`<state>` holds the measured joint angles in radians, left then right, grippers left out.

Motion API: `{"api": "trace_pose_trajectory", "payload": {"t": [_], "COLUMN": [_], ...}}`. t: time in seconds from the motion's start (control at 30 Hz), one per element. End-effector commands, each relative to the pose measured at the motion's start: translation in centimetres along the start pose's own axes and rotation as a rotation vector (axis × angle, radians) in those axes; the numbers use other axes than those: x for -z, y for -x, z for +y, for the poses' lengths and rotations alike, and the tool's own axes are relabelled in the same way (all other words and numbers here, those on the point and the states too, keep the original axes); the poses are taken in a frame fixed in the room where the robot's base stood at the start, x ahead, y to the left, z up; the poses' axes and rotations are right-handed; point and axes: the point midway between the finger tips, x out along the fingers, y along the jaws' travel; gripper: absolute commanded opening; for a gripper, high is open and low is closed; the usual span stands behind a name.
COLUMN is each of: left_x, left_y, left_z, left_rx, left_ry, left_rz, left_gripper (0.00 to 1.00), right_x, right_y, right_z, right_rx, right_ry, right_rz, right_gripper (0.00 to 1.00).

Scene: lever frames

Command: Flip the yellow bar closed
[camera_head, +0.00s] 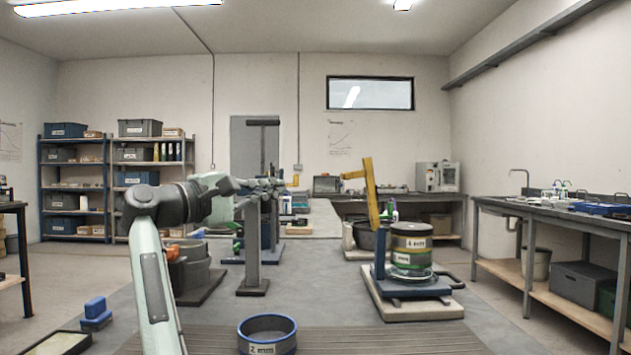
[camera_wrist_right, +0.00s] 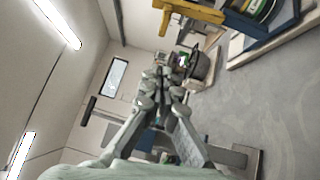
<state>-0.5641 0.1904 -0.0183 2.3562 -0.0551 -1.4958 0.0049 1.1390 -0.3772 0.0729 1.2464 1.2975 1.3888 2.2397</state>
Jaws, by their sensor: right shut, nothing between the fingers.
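The yellow bar (camera_head: 371,192) stands raised and slightly tilted above a blue post, with a short yellow arm reaching left from it. Below it, a stack of round sieves (camera_head: 411,243) rests on a blue base on a pale slab. My right gripper (camera_head: 284,183) is shut and empty, to the left of the bar and apart from it in the picture. In the right wrist view the gripper (camera_wrist_right: 160,76) points into the room, and the yellow bar (camera_wrist_right: 192,12) shows at the top edge, clear of the fingers. My left gripper is not in view.
A blue-rimmed sieve (camera_head: 267,335) sits at the near edge. A grey post stand (camera_head: 251,250) and dark bins (camera_head: 190,266) stand left of the bar's base. Blue blocks (camera_head: 95,312) lie at lower left. The surface between the grey stand and the slab is clear.

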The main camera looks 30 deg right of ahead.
Motion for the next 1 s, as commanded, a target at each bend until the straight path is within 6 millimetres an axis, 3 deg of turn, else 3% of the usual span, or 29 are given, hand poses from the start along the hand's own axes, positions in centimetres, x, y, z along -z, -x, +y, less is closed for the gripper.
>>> {"api": "trace_pose_trajectory", "payload": {"t": [0.27,0.43,0.87,1.0], "left_x": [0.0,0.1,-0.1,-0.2], "left_y": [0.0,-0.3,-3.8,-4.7], "left_z": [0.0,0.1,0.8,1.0], "left_rx": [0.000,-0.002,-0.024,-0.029], "left_ry": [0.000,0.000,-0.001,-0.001], "left_rz": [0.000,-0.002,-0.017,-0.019], "left_gripper": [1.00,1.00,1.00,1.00], "right_x": [0.0,0.0,-0.1,-1.5], "right_y": [-0.1,-1.2,-10.0,-11.6], "right_z": [0.0,0.1,0.2,0.1], "right_rx": [-0.001,-0.002,-0.002,-0.003], "right_ry": [0.002,0.003,0.005,0.002], "right_rz": [0.000,-0.001,-0.004,-0.002], "right_gripper": [0.00,0.00,0.00,0.00]}}
